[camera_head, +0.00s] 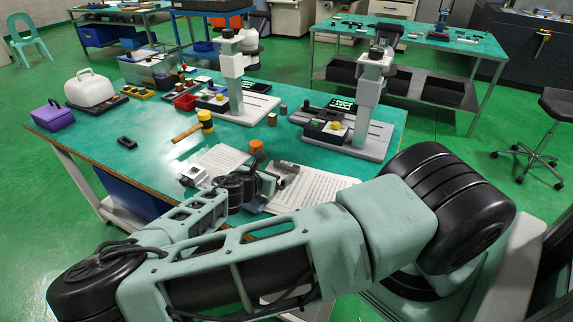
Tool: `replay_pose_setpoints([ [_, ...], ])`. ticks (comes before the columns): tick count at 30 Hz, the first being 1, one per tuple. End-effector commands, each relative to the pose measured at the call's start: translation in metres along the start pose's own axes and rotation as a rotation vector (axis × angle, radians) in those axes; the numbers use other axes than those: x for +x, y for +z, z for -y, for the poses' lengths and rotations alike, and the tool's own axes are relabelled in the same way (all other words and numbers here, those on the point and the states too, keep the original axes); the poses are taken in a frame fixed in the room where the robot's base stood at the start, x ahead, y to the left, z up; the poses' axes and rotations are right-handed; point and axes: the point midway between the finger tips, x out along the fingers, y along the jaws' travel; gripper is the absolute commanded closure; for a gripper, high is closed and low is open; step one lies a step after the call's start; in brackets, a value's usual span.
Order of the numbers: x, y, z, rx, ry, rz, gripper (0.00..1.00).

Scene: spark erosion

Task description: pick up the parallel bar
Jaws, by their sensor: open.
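My gripper (274,181) is over the papers at the near edge of the green-topped bench (110,158). Its wrist and my arm cover part of the bench there. The jaws are open, but they are small and partly hidden by the wrist. A light grey metal piece shows right at the fingers; I cannot tell whether it is a finger part or a separate bar. I cannot pick out the parallel bar for certain. It may be hidden by my gripper or too small to tell.
Printed sheets (318,190) lie under the gripper. An orange-brown cylinder (256,148) and a small white box (193,175) stand close by. A yellow-headed mallet (205,121) lies farther back. Two tall grey stands (367,110) (233,75) rise behind. The bench's left front is mostly clear.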

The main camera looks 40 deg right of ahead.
Motion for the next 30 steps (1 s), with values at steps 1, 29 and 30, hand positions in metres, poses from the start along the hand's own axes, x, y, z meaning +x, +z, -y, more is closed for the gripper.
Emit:
replay_pose_setpoints([
  [1,0.008,0.002,0.000,0.001,-0.001,0.000,0.00],
  [29,0.077,0.000,0.004,0.001,0.001,-0.001,0.08],
  [30,0.077,0.000,0.004,0.001,0.001,-0.001,0.19],
])
